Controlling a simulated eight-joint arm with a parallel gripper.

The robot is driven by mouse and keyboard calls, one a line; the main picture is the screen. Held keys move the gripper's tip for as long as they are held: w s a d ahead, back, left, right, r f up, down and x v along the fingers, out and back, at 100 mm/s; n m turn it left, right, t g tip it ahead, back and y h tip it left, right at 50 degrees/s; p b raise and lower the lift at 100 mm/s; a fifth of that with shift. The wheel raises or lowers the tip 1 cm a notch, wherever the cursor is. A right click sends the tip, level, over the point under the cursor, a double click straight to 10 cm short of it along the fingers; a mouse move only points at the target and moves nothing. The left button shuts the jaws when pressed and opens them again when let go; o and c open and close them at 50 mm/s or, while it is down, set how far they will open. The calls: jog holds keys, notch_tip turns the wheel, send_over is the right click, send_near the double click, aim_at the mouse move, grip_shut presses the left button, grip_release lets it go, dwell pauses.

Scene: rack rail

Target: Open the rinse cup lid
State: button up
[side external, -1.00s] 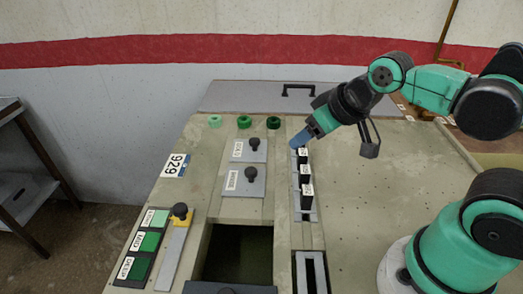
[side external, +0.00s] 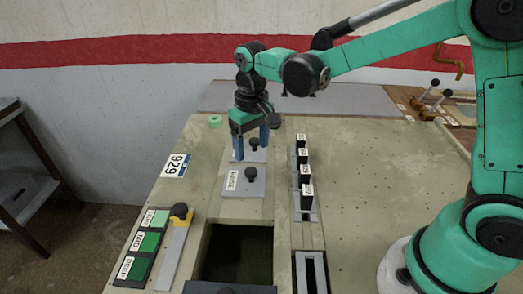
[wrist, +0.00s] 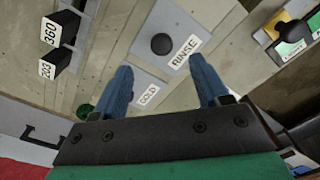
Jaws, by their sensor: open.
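The rinse cup lid (side external: 238,191) is a grey plate with a round black knob (side external: 251,173) and a white label. In the wrist view the lid (wrist: 178,17) reads RINSE, and its knob (wrist: 162,44) lies just beyond my fingertips. My gripper (side external: 252,152) points down with its blue fingers apart and empty. In the side view it hangs over the lid behind, labelled COLD (wrist: 148,94), and partly hides it. The rinse lid appears flat and closed.
A row of black labelled blocks (side external: 303,172) stands to the right of the lids. A dark opening (side external: 237,255) lies in front of the rinse lid. Green labelled buttons (side external: 146,241) and a yellow-and-grey lever (side external: 174,250) are at the front left.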

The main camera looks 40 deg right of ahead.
aim_at(251, 170)
jog(key=shift+w+a+f, duration=0.1)
jog(key=shift+w+f, duration=0.1)
jog(key=shift+f, duration=2.9)
grip_shut()
